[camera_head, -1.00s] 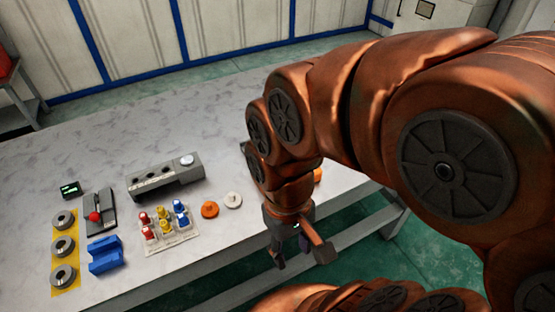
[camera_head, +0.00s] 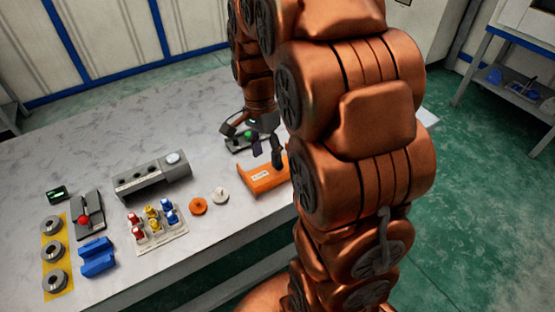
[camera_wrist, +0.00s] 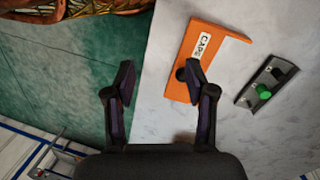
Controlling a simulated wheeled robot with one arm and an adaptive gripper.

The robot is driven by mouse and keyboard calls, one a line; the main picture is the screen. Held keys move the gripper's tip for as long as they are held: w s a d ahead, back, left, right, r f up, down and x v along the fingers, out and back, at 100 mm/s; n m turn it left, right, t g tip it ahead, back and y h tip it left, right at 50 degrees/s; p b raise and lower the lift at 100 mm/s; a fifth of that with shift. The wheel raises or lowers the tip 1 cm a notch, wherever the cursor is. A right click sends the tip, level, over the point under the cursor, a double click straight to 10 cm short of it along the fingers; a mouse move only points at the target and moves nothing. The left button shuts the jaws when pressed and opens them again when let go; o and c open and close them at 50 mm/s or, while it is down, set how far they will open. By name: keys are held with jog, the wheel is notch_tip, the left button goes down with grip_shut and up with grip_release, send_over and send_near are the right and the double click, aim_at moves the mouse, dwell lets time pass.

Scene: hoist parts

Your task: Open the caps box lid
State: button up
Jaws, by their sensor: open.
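The caps box (camera_head: 262,179) is orange with a white label and sits near the table's front edge, left of my arm. My gripper (camera_head: 256,148) is open and empty, just behind and above the box. In the wrist view my gripper (camera_wrist: 159,76) has its right fingertip in front of the lid beside the knob; its left fingertip shows over the green floor. I cannot tell whether the right finger touches the lid.
A dark panel with a green button (camera_wrist: 264,90) lies beside the box. Orange (camera_head: 198,206) and white (camera_head: 220,196) discs, a rack of coloured parts (camera_head: 157,225) and a grey block (camera_head: 150,178) stand to the left. The table's back left is clear.

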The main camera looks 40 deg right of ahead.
jog(key=w+d+f+m, duration=0.1)
jog(key=d, duration=0.1)
jog(key=w+d+m, duration=0.2)
jog(key=w+d+f+m, duration=0.1)
jog(key=shift+w+d+f+m, duration=0.3)
jog(key=shift+d+f, duration=0.05)
jog(key=shift+d, duration=0.05)
jog(key=shift+m, duration=0.4)
jog(key=shift+s+d+f+p, duration=0.15)
jog(key=shift+f+p, duration=0.3)
jog(key=shift+f, duration=0.9)
jog(key=shift+s+f+p, duration=0.15)
jog(key=shift+f+p, duration=0.35)
jog(key=shift+f, duration=0.9)
jog(key=shift+s+d+f+p, duration=0.15)
jog(key=shift+f+p, duration=0.3)
jog(key=shift+f, duration=0.9)
jog(key=shift+a, duration=0.1)
jog(key=shift+c, duration=0.2)
grip_shut()
